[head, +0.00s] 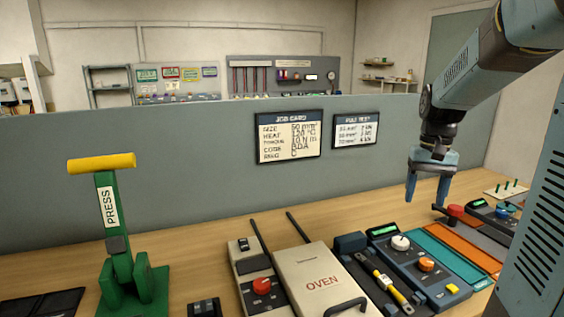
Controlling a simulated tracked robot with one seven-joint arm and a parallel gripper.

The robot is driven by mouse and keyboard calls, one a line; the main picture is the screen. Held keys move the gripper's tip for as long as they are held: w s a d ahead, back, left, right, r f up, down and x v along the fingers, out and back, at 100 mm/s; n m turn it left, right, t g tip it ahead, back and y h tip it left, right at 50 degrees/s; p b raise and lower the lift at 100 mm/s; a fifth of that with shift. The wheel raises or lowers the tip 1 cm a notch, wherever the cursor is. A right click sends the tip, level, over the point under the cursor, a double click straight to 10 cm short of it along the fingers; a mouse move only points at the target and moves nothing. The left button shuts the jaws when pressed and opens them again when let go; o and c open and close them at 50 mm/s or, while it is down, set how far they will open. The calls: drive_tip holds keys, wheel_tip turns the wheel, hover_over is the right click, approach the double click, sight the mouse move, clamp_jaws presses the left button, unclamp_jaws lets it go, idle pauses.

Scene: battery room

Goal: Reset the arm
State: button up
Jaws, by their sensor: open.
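My arm (486,75) reaches in from the upper right and bends downward at the wrist. My gripper (427,198) hangs pointing down above the right part of the workbench. Its two blue fingers are apart, with nothing seen between them. Its right fingertip overlaps in the picture with a dark handle by a red knob (456,210); I cannot tell whether they touch.
The wooden bench (205,262) holds a green press (125,240) with a yellow handle, an oven (318,277), and a blue device with dials (405,262). Orange and teal mats (462,247) lie at right. A grey partition (200,180) with two cards stands behind.

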drive_tip(key=s+a+r+n+t, duration=0.1)
drive_tip(key=s+a+r+t, duration=0.1)
drive_tip(key=s+a, duration=0.3)
drive_tip(key=s+a+r+n+t, duration=0.2)
drive_tip(key=s+a+t, duration=0.2)
drive_tip(key=s, duration=0.7)
drive_tip(key=shift+s+a, duration=0.2)
drive_tip(key=shift+a, duration=0.5)
